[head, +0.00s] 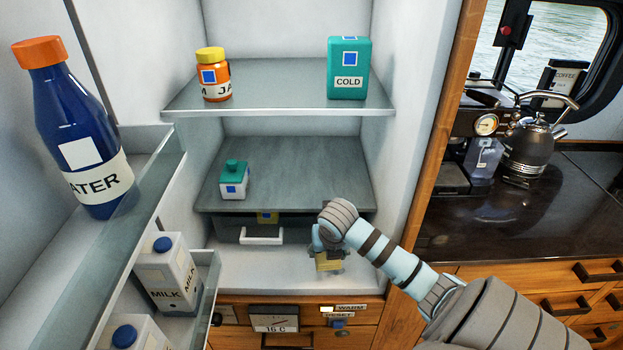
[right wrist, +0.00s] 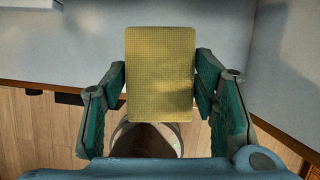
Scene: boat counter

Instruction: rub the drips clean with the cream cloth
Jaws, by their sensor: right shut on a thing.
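The cream cloth (right wrist: 160,75) looks like a yellowish, textured rectangular pad in the right wrist view. My right gripper (right wrist: 160,92) is shut on it, with a green-padded finger at each side. In the head view the gripper (head: 326,254) is inside the lower part of the fridge, with the cloth (head: 328,265) just over the pale fridge floor (head: 280,282), near its right side. I cannot tell whether the cloth touches the floor. I cannot make out any drips; the cloth and arm hide part of the floor. My left gripper is not in view.
A drawer with a white handle (head: 262,236) sits behind, under the lower shelf (head: 300,170). The open door's racks at left hold a water bottle (head: 80,130) and milk cartons (head: 167,270). The fridge's right wall (head: 405,150) is close to my arm. Free floor lies left of the cloth.

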